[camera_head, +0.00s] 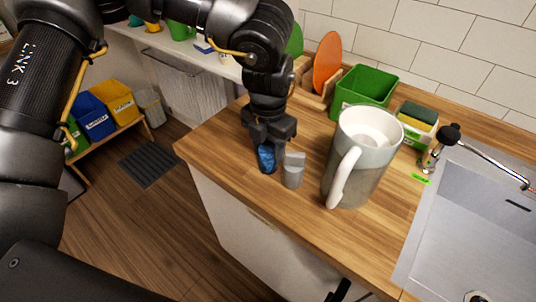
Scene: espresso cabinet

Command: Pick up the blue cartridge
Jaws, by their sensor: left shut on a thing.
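The blue cartridge (266,158) is at the front left part of the wooden counter, directly under my left gripper (268,149). The gripper points down and is shut on the cartridge, with the dark fingers hiding part of it. I cannot tell whether the cartridge's base touches the counter. A grey cylindrical piece (293,171) stands close to its right. My right gripper is not in view.
A large grey mug (358,158) stands right of the grey piece. Behind are a green bin (364,88), a rack with an orange plate (327,62), and a sponge holder (416,122). The sink (481,225) is at right. The counter's front edge is close.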

